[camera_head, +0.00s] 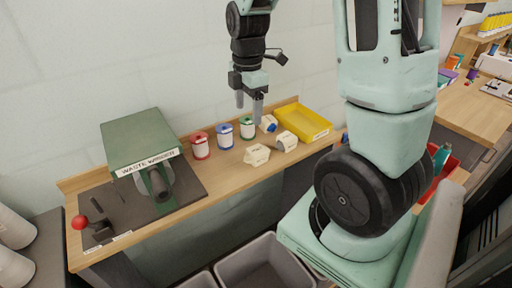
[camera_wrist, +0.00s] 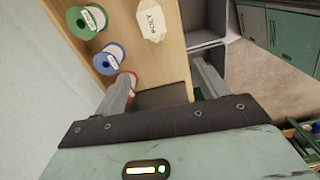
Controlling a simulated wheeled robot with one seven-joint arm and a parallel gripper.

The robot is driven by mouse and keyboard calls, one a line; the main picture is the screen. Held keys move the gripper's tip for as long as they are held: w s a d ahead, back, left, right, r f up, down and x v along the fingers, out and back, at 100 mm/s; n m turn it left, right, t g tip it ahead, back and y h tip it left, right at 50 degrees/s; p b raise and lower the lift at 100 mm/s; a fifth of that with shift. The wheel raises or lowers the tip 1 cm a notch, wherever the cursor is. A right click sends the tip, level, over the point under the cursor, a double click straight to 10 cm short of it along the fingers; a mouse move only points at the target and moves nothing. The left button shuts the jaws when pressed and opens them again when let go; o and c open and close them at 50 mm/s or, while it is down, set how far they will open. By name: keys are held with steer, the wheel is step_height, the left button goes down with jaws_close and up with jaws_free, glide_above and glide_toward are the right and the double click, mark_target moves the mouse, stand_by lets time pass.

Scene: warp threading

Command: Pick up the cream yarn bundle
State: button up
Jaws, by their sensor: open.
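A cream bundle (camera_head: 257,155) with a small printed label lies on the wooden bench, in front of the green spool. It also shows at the top of the wrist view (camera_wrist: 151,20), where its label seems to read "POLY". A second pale bundle (camera_head: 287,141) lies to its right; I cannot tell its exact kind. My gripper (camera_head: 249,105) is open and empty, pointing down above the bench and apart from the bundles. In the wrist view my gripper (camera_wrist: 162,74) has both fingers spread, with the bundle beyond them.
Green (camera_head: 247,128), blue (camera_head: 225,133) and red (camera_head: 200,146) spools stand in a row along the wall. A yellow tray (camera_head: 302,122) is at the right, with a blue-and-white item (camera_head: 269,123) beside it. The green waste winder (camera_head: 140,140) stands at the left.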

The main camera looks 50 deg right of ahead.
steer(key=d, duration=0.4)
steer(key=p, duration=0.2)
glide_above(257, 150)
steer(key=shift+n, duration=0.3)
step_height(257, 150, down, 11)
steer(key=shift+s+d+f, duration=0.1)
steer(key=shift+d, duration=0.05)
steer(key=shift+w+f+p, duration=0.2)
steer(key=shift+f+p, duration=0.35)
steer(key=shift+f, duration=2.35)
steer(key=c, duration=1)
